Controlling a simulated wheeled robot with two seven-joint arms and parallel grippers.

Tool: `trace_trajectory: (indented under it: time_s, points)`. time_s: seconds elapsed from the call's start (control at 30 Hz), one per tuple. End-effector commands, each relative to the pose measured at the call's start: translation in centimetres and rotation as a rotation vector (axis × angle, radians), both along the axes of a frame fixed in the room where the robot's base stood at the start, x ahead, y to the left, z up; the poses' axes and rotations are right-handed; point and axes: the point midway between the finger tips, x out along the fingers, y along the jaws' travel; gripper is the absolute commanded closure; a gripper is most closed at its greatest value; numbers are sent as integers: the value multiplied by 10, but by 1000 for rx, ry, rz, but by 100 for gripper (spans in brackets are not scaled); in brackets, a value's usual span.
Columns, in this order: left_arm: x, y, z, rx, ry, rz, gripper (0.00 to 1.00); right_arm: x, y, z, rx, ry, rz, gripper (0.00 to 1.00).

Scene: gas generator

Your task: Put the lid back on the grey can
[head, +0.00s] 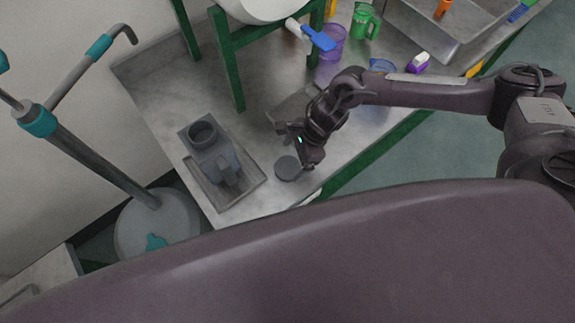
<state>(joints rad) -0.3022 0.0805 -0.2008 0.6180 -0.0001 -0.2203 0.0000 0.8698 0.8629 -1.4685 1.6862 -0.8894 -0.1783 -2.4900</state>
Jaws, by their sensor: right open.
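The grey can (203,134) stands at the left end of the table, and its round dark mouth is open at the top. A flat round dark grey lid (287,168) lies on the table to the right of the can, near the front edge. My right gripper (306,166) is open and low, just right of the lid. Its fingers are partly hidden by the wrist, and I cannot tell whether they touch the lid. My left gripper is not in view.
A green frame (228,60) stands behind. A purple cup (332,42), a green jug (364,22) and a metal sink (425,38) are farther back.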

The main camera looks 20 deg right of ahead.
Motion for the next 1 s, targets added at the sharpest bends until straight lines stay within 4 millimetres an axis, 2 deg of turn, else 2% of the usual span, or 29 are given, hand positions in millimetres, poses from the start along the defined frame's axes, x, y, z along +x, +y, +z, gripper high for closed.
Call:
trace_trajectory:
  time_s: [0.23,0.4,0.6,0.97,1.0]
  points:
    - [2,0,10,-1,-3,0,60,1,3,-7,0,2,-3,11]
    - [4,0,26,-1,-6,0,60,3,10,-27,-1,2,-2,11]
    - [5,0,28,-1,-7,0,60,3,17,-47,-1,2,-1,11]
    - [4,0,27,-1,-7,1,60,3,17,-49,-1,0,-1,11]
    - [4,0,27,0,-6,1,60,3,17,-49,-1,0,-1,14]
